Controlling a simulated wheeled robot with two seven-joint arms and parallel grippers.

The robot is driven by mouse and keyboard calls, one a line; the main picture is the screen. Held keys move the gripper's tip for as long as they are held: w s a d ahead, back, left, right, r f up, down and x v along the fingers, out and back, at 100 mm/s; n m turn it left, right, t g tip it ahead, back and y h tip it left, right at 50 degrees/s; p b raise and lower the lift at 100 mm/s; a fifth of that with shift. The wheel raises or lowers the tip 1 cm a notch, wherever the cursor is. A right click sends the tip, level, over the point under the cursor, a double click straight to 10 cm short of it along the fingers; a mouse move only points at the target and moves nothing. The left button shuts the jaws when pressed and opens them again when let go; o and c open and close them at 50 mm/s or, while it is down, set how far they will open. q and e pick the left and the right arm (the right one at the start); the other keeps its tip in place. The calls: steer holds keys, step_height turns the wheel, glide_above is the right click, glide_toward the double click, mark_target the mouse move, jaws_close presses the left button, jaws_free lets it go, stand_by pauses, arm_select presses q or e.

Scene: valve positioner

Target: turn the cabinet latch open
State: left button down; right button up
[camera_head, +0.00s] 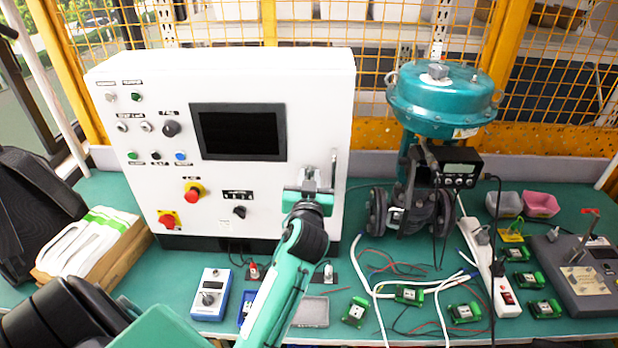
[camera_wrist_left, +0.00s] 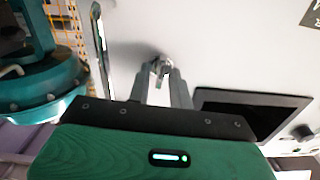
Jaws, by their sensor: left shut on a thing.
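The white cabinet (camera_head: 300,120) stands upright on the green table, its door facing me. Its small silver latch (camera_wrist_left: 161,65) sits on the door, near the edge with the slim vertical handle (camera_head: 333,168). My left gripper (camera_head: 309,184) reaches up to the door from below, and its two fingers are shut on the latch. The left wrist view shows the fingers (camera_wrist_left: 162,76) on either side of the latch, which partly hides between them. In the head view the gripper covers most of the latch. The door looks closed. My right gripper is in neither view.
A dark screen (camera_head: 238,132), knobs and red buttons are on the door. A teal valve actuator (camera_head: 440,95) stands close on the right. A blue-and-white meter (camera_head: 212,294), cables and small green boards lie in front. A power strip (camera_head: 482,262) lies further right.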

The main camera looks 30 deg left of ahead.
arm_select(q)
steer(key=m+p, duration=0.1)
steer(key=m, duration=0.2)
steer(key=shift+r, duration=0.1)
steer(key=shift+w+d+f+m+p, duration=0.15)
steer(key=shift+m+p, duration=1.5)
steer(key=shift+m, duration=1.9)
steer(key=shift+s+f+m+p, duration=0.1)
steer(key=shift+m+p, duration=1.55)
steer(key=shift+m, duration=1.9)
steer(key=c, duration=1.5)
jaws_free()
steer(key=shift+w, duration=0.1)
steer(key=shift+c, duration=0.2)
